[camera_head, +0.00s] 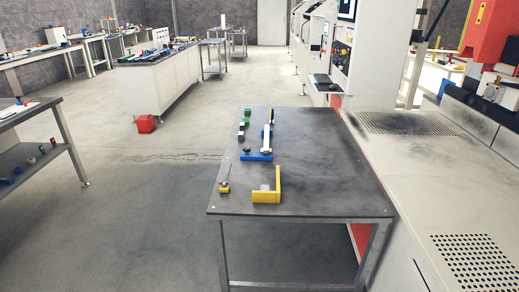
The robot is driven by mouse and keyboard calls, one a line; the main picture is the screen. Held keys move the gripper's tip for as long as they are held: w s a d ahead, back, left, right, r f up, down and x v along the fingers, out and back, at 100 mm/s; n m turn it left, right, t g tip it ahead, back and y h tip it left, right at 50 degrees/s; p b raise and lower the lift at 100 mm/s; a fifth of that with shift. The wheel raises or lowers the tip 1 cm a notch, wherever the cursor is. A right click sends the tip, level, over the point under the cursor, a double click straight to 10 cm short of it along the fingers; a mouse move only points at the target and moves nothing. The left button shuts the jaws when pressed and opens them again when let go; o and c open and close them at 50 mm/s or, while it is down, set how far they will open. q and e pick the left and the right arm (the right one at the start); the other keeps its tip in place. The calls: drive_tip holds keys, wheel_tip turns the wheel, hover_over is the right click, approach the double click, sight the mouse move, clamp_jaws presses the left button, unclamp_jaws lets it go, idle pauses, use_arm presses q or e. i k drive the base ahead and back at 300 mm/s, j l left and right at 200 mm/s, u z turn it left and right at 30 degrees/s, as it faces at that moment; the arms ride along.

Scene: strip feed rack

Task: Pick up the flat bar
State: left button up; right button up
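A dark table (320,180) stands ahead of me. A long, thin, pale piece (266,138) that looks like the flat bar lies lengthwise on it, at or on a blue holder (257,156). At this size I cannot tell whether it rests on the holder or beside it. A yellow L-shaped piece (278,182) with a small grey block (264,188) stands near the table's front. Neither of my grippers is in view.
Small green and dark blocks (246,122) lie left of the pale piece. A small yellow item with a thin upright part (225,187) sits near the left edge. The table's right half is clear. A machine bed (450,180) adjoins on the right; a red can (146,123) is on the floor.

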sight(266, 143)
drive_tip(key=i+j, duration=0.1)
drive_tip(key=i, duration=0.35)
drive_tip(key=l+u, duration=0.2)
drive_tip(key=u, duration=0.2)
drive_tip(key=l+u, duration=0.2)
drive_tip(key=u, duration=0.15)
drive_tip(key=l+u, duration=0.25)
drive_tip(key=u, duration=0.15)
